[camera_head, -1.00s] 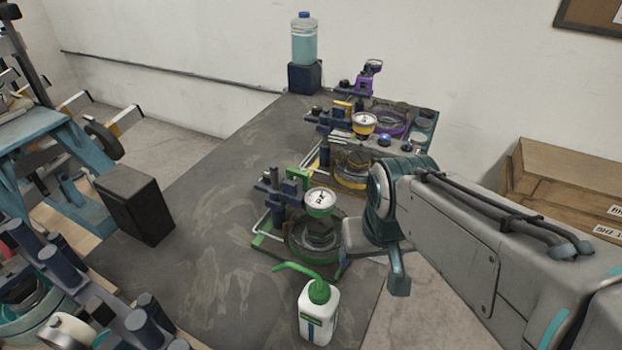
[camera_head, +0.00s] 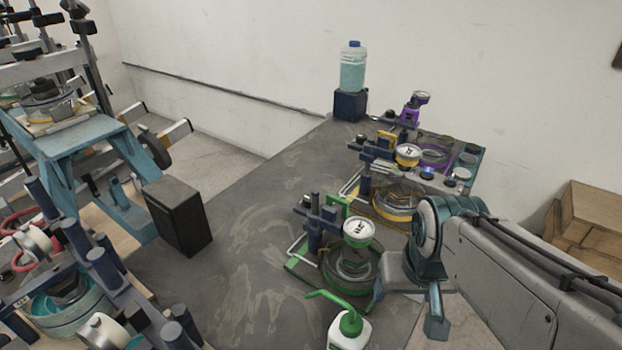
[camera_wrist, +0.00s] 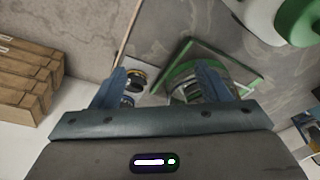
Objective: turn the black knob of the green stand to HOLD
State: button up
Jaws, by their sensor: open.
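The green stand (camera_head: 337,257) is on the dark bench in the head view, with a round white dial (camera_head: 359,229) above its green-rimmed round body. I cannot pick out its black knob or any HOLD mark. My arm's end is just right of the stand and covers part of that side. In the wrist view my gripper (camera_wrist: 163,82) is open with nothing between its fingers. Part of the green stand (camera_wrist: 250,85) shows beyond the right finger, which partly hides it. A small dark round part with a yellow band (camera_wrist: 136,78) shows beside the left finger.
A yellow stand (camera_head: 397,201) and a purple one (camera_head: 412,112) are behind the green stand. A white bottle with a green spout (camera_head: 349,330) is in front of it. A black box (camera_head: 178,217) is at left. The bench's middle is clear.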

jog(key=c, duration=0.5)
jog(key=shift+w+r+n, duration=0.25)
jog(key=shift+n, duration=0.05)
jog(key=shift+c, duration=1.3)
jog(key=w+a+r+n, duration=0.2)
jog(key=w+r+n, duration=0.1)
jog(key=n, duration=0.3)
jog(key=w+a+r+n+g, duration=0.1)
jog(key=w+a+r+n, duration=0.1)
jog(key=w+n, duration=0.4)
jog(key=w+a+r+n, duration=0.2)
jog(key=w+r+n, duration=0.3)
jog(key=n, duration=0.1)
jog(key=shift+w+a, duration=0.1)
jog(key=shift+a, duration=0.15)
jog(key=w+a+r+n+g, duration=0.1)
jog(key=w+a+r+n, duration=0.2)
jog(key=w+a+n, duration=0.5)
jog(key=n, duration=1)
send_near(310, 198)
jog(key=shift+g, duration=0.4)
jog(key=f, duration=0.8)
jog(key=shift+w+f+b, duration=0.3)
jog(key=shift+f, duration=0.1)
jog(key=c, duration=0.7)
